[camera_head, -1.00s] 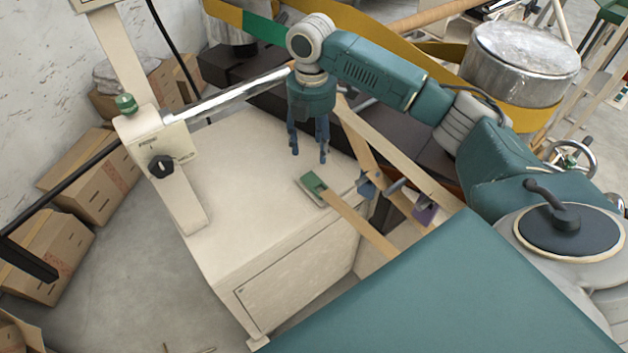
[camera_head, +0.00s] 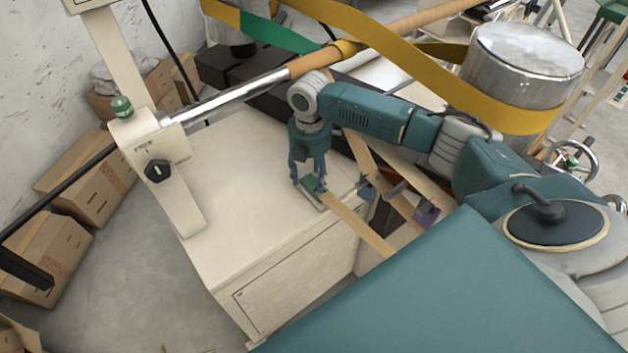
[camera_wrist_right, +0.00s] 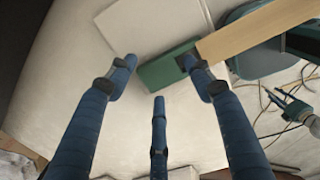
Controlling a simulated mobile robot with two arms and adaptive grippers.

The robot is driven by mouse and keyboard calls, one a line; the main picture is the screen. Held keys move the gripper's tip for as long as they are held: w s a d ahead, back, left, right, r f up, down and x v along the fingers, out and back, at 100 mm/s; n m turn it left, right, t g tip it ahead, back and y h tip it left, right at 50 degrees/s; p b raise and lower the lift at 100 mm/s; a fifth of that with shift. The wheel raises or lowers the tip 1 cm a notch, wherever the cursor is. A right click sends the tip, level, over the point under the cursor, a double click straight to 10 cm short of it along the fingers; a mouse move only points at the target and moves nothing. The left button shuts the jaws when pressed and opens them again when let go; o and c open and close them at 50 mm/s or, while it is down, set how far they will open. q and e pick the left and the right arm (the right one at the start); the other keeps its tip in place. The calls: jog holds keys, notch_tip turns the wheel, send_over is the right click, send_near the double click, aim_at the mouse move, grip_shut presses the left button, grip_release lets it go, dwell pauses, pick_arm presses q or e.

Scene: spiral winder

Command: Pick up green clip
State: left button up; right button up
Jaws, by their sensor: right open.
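The green clip (camera_head: 311,186) lies on the beige cabinet top near its right edge, at the end of a tan strip (camera_head: 362,227). My right gripper (camera_head: 308,183) is open and lowered right over the clip, its fingers reaching down around it. In the right wrist view the green clip (camera_wrist_right: 168,70) shows just beyond the open blue fingers (camera_wrist_right: 163,80), with the tan strip (camera_wrist_right: 250,32) running from it to the upper right. I cannot tell whether the fingers touch the clip.
The beige cabinet (camera_head: 235,175) has free room left of the clip. A shiny rod (camera_head: 235,95) crosses above its back. Cardboard boxes (camera_head: 75,190) stand on the floor at left.

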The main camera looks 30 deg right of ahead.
jog(key=shift+f, duration=0.5)
jog(key=c, duration=1)
jog(key=shift+r, duration=0.1)
